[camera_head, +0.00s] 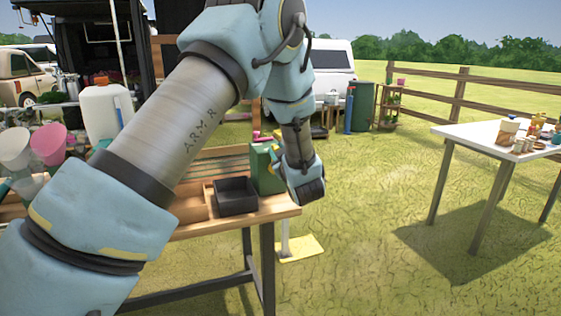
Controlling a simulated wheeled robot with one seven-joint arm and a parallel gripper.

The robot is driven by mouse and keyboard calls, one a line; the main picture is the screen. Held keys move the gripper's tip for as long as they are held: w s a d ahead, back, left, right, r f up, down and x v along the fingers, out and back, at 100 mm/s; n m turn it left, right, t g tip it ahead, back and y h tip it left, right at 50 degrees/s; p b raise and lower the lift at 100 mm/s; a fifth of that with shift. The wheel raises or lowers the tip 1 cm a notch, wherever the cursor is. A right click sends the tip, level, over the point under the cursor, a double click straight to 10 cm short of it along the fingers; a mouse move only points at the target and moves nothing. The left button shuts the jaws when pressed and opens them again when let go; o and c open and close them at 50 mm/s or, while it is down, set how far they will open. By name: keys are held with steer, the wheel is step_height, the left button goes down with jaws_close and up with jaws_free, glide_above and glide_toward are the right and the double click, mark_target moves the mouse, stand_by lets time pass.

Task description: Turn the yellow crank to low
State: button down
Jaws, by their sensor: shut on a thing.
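A green box-shaped device (262,170) stands at the right end of the wooden workbench. A small yellow part, which looks like the yellow crank (274,157), shows at its right side. My arm comes from the lower left, arches over the bench and drops down beside the device. My gripper (283,168) is at the device's right side, at the crank, and is shut on it. The fingers are mostly hidden by my wrist. The crank's angle and any low mark cannot be made out.
A black open tray (235,195) sits on the wooden workbench (280,207) left of the device. A white jug (105,112) stands at the left. A white table (480,136) with small goods is at the right.

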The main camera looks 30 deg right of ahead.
steer(key=shift+a, duration=0.1)
steer(key=c, duration=0.7)
jaws_free()
steer(key=shift+o, duration=0.2)
steer(key=s+a+b, duration=0.2)
steer(key=s, duration=0.8)
steer(key=shift+s+b, duration=0.3)
steer(key=shift+b, duration=0.1)
steer(key=shift+f, duration=0.1)
